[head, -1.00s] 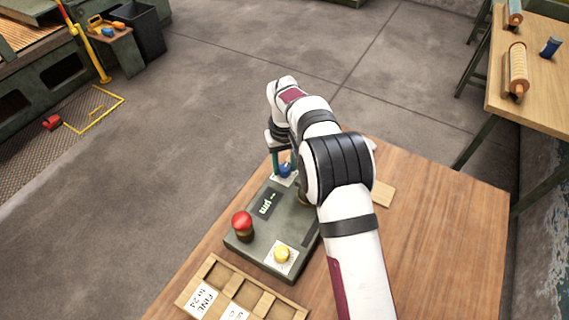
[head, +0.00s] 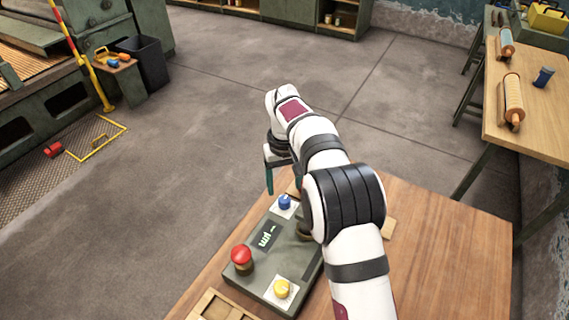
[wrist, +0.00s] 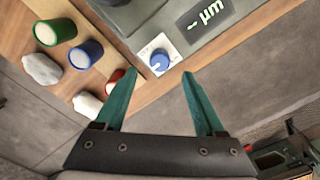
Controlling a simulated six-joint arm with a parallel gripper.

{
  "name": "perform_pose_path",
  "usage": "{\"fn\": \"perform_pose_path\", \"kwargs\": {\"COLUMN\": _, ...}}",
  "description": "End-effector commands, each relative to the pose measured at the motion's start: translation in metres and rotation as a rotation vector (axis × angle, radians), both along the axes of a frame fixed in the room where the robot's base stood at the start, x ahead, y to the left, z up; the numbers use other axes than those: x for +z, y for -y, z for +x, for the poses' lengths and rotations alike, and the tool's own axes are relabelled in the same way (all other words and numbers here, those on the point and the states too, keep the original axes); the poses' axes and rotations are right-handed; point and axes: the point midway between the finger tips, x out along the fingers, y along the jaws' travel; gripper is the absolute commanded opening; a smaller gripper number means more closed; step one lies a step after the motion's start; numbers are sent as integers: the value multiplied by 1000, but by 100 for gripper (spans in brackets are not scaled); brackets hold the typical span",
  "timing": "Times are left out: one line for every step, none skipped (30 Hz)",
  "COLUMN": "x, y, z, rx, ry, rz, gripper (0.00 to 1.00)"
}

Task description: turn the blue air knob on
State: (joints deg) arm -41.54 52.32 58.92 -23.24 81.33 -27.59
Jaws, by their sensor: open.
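The blue air knob (head: 285,202) sits on a small white plate at the far end of the grey-green control box (head: 254,283). In the wrist view the blue knob (wrist: 160,62) lies just ahead of the fingertips, between their lines. Its pointer direction is too small to tell. My gripper (head: 284,190) is open and empty, its teal fingers pointing down above and just beyond the knob, apart from it. The wrist view shows both fingers of my gripper (wrist: 154,76) spread wide.
A red mushroom button (head: 241,255) and a yellow knob (head: 282,289) share the box. A wooden compartment tray (head: 205,304) lies in front. The wrist view shows green (wrist: 55,31) and blue (wrist: 86,53) cylinders and pale lumps beside the box.

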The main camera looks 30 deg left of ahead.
Motion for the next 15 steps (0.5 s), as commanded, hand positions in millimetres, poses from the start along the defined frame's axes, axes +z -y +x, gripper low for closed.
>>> {"fn": "perform_pose_path", "kwargs": {"x": 18, "y": -1, "z": 1, "rx": -1, "ry": 4, "rz": 4, "gripper": 72}}
{"fn": "perform_pose_path", "kwargs": {"x": 28, "y": -1, "z": 1, "rx": -1, "ry": 3, "rz": 4, "gripper": 72}}
{"fn": "perform_pose_path", "kwargs": {"x": 40, "y": -1, "z": 1, "rx": -1, "ry": 4, "rz": 3, "gripper": 72}}
{"fn": "perform_pose_path", "kwargs": {"x": 49, "y": -1, "z": 1, "rx": 0, "ry": 4, "rz": 3, "gripper": 72}}
{"fn": "perform_pose_path", "kwargs": {"x": 58, "y": -1, "z": 1, "rx": 0, "ry": 4, "rz": 3, "gripper": 72}}
{"fn": "perform_pose_path", "kwargs": {"x": 68, "y": 0, "z": 1, "rx": 0, "ry": 4, "rz": 2, "gripper": 72}}
{"fn": "perform_pose_path", "kwargs": {"x": 74, "y": 0, "z": 1, "rx": -1, "ry": 4, "rz": 2, "gripper": 72}}
{"fn": "perform_pose_path", "kwargs": {"x": 80, "y": 0, "z": 0, "rx": -1, "ry": 2, "rz": 2, "gripper": 72}}
{"fn": "perform_pose_path", "kwargs": {"x": 87, "y": 0, "z": 1, "rx": 0, "ry": 2, "rz": 1, "gripper": 72}}
{"fn": "perform_pose_path", "kwargs": {"x": 91, "y": 0, "z": 1, "rx": 0, "ry": 1, "rz": 1, "gripper": 72}}
{"fn": "perform_pose_path", "kwargs": {"x": 94, "y": 0, "z": 1, "rx": 0, "ry": 2, "rz": 1, "gripper": 72}}
{"fn": "perform_pose_path", "kwargs": {"x": 98, "y": 0, "z": 0, "rx": 1, "ry": 1, "rz": 0, "gripper": 72}}
{"fn": "perform_pose_path", "kwargs": {"x": 99, "y": 0, "z": 0, "rx": 1, "ry": 1, "rz": 0, "gripper": 72}}
{"fn": "perform_pose_path", "kwargs": {"x": 100, "y": 0, "z": 0, "rx": 0, "ry": 1, "rz": 0, "gripper": 72}}
{"fn": "perform_pose_path", "kwargs": {"x": 101, "y": 0, "z": 0, "rx": 0, "ry": 0, "rz": 0, "gripper": 72}}
